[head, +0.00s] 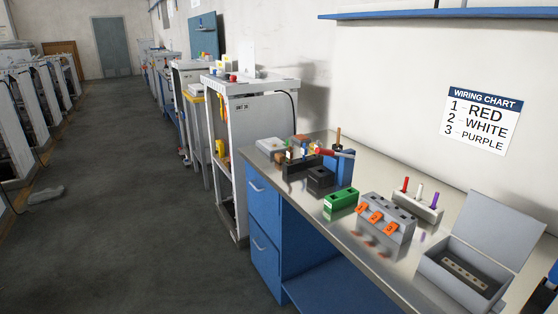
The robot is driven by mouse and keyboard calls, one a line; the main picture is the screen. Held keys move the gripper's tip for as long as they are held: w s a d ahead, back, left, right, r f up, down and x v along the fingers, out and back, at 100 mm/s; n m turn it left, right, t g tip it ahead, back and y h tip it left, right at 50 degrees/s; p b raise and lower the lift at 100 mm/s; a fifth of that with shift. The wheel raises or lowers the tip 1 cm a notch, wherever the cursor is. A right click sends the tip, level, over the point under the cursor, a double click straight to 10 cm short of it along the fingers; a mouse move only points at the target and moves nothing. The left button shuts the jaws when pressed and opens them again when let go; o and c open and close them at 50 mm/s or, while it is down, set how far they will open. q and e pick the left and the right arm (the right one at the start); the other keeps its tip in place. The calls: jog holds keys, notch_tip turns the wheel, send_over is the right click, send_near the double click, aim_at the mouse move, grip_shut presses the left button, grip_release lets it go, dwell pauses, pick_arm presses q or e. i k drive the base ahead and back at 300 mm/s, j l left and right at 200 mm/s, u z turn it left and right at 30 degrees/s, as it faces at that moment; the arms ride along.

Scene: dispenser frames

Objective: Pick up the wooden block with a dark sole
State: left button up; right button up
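I cannot clearly make out a wooden block with a dark sole. A small brownish-orange thing (301,138) shows at the far end of the workbench, partly hidden behind the tools; it is too small to tell what it is. Neither of my grippers can be made out in the head view.
Open floor (140,220) lies left.

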aim_at(280, 158)
jog(key=z, duration=0.35)
jog(key=i+j+z, duration=0.8)
